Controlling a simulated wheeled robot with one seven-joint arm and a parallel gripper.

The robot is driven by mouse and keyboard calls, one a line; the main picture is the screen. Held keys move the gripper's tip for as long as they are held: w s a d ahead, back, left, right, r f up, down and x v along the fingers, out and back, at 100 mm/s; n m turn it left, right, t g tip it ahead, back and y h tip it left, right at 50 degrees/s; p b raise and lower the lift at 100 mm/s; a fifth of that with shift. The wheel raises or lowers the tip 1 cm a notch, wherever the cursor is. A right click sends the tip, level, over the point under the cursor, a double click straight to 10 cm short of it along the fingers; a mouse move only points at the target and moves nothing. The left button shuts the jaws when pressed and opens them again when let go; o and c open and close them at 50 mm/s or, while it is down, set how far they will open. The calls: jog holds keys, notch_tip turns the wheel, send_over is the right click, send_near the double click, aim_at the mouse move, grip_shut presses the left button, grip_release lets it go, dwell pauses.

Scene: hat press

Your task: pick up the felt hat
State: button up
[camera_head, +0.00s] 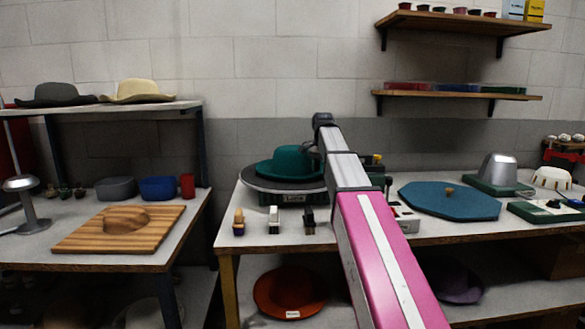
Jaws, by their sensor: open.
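A teal felt hat (288,163) with a rounded crown and a wide brim sits upright on a dark round plate (252,182) on the right-hand table. My pink and grey arm reaches in from the lower right to the hat's right side. My gripper (313,153) is open at the right side of the crown, over the brim. It is small and partly hidden behind my arm, so I cannot tell whether it touches the felt. My arm also covers the right part of the plate.
A blue octagonal board (448,203) lies right of my arm, with a metal hat form (498,170) behind it. Brushes (239,222) stand at the front edge. A wooden board (120,229) lies on the left table (35,245). Shelves (460,22) hang above.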

jog(key=shift+f, duration=0.75)
grip_shut()
jog(key=shift+r, duration=0.1)
notch_tip(320, 180, up, 10)
dwell(1.1)
